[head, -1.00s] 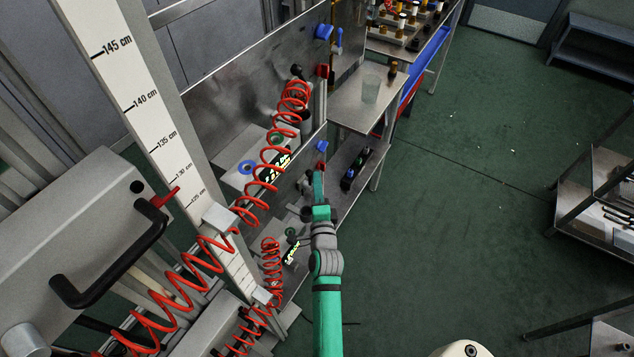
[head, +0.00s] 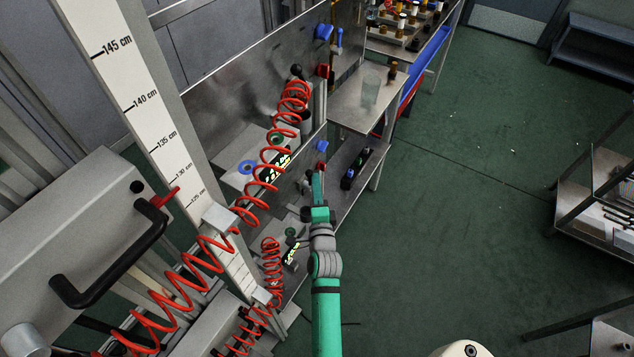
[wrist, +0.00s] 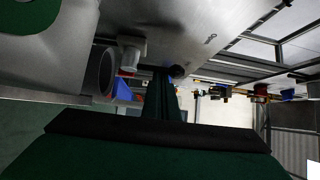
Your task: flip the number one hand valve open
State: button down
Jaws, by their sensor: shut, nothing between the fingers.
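No number is legible on any valve, so I cannot tell which one is number one. A red valve handle (head: 320,166) with a blue knob (head: 321,146) just above it sits at the edge of the lower metal panel. My gripper (head: 317,175) is shut and empty, its tip at or just below this red handle; I cannot tell if they touch. A second red fitting (head: 322,71) and blue knob (head: 323,32) sit higher up. In the wrist view the narrow shut fingers (wrist: 162,90) point at a dark round knob (wrist: 178,71), beside a white-and-red fitting (wrist: 129,55).
Coiled red hoses (head: 270,172) hang left of my arm. A height-marked column (head: 150,110) stands farther left. Green floor (head: 470,200) to the right is open.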

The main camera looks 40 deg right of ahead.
jog(key=shift+s+a+f, duration=0.1)
jog(key=shift+s+a, duration=0.05)
jog(key=shift+a, duration=0.25)
jog(key=shift+s+a+f, duration=0.2)
jog(key=shift+a+f, duration=0.15)
jog(key=shift+a, duration=0.1)
jog(key=shift+a+f, duration=0.1)
jog(key=shift+a, duration=0.05)
dwell(0.5)
jog(key=s+d+r, duration=0.1)
jog(key=d+r, duration=0.1)
jog(key=d, duration=0.2)
jog(key=s+a+f, duration=0.4)
jog(key=s, duration=0.4)
jog(key=shift+s, duration=0.2)
jog(key=shift+a, duration=0.1)
